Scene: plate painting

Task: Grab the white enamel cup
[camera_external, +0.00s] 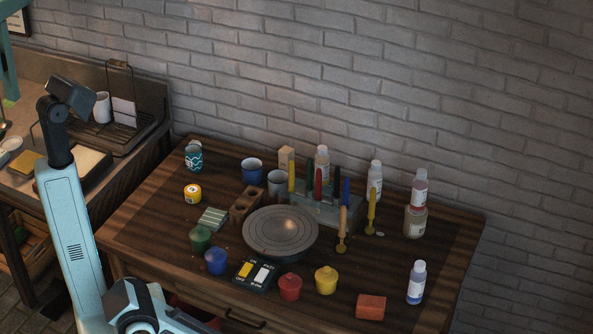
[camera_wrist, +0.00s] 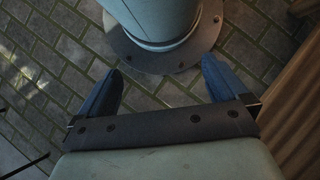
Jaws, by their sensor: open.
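A white cup (camera_external: 102,107) stands at the left on the dark rack of the side counter in the external view. A greyish-white cup (camera_external: 277,183) stands on the wooden table, just right of a blue cup (camera_external: 251,170). I cannot tell from the picture which of the pale cups is enamel. My gripper (camera_wrist: 162,70) shows in the wrist view, with its two dark blue fingers spread wide and nothing between them. It faces the paved floor and my own base, away from the cups. I cannot make out its fingers in the external view.
The wooden table (camera_external: 140,225) also holds a round grey turntable (camera_external: 281,232), a brick-like holder (camera_external: 245,203), a brush rack (camera_external: 330,207), small paint pots, bottles and a red block (camera_external: 371,306). The table's left side is fairly clear.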

